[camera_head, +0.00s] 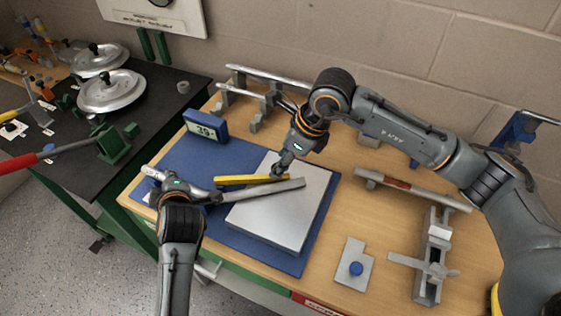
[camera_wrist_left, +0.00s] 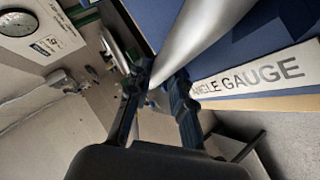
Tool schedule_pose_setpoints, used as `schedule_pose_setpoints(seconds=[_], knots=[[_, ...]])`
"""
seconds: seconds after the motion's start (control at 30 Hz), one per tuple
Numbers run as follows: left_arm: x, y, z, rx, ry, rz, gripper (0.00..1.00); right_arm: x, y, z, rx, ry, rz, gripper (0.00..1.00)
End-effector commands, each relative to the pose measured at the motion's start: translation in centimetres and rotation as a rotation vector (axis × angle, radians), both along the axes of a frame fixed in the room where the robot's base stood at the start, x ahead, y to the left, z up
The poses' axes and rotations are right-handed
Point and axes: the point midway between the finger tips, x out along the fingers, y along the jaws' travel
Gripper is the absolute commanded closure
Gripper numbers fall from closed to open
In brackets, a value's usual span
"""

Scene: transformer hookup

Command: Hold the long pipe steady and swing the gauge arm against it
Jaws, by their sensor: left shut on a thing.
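The long grey pipe (camera_head: 262,190) lies across the metal plate (camera_head: 290,218) on the blue mat. My left gripper (camera_head: 217,195) is shut on the pipe near its left end; the pipe (camera_wrist_left: 200,35) shows between its fingers in the left wrist view. The yellow gauge arm (camera_head: 240,180) lies just behind the pipe, at a slight angle to it. They are close toward the right; I cannot tell if they touch. My right gripper (camera_head: 279,172) is at the gauge arm's right end, fingers pointing down. Its jaw opening is too small to make out.
A blue digital display (camera_head: 206,127) stands behind the plate. A rack with pipes (camera_head: 250,95) is at the back. A red-marked pipe (camera_head: 412,189), a metal fixture (camera_head: 432,255) and a plate with a blue knob (camera_head: 354,265) are at the right. An angle gauge label (camera_wrist_left: 250,77) is near the left gripper.

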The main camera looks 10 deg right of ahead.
Motion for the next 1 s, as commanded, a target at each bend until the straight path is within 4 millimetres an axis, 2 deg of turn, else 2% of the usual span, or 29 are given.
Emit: schedule_pose_setpoints(seconds=[0.3, 0.5, 0.67, 1.0], knots=[[-0.1, 0.1, -0.1, 0.001, 0.004, 0.003, 1.0, -1.1, -2.4, 6.3, 0.001, -0.005, -0.001, 0.51], [-0.1, 0.1, -0.2, 0.001, 0.004, 0.003, 1.0, -1.7, -3.4, 8.9, 0.0, -0.002, 0.0, 0.51], [-0.1, 0.1, -0.1, 0.001, 0.004, 0.003, 1.0, -1.9, -3.6, 9.6, 0.001, -0.001, 0.001, 0.51], [-0.1, 0.1, -0.1, 0.001, 0.004, 0.003, 1.0, -1.9, -3.6, 9.7, 0.0, 0.0, 0.001, 0.51]])
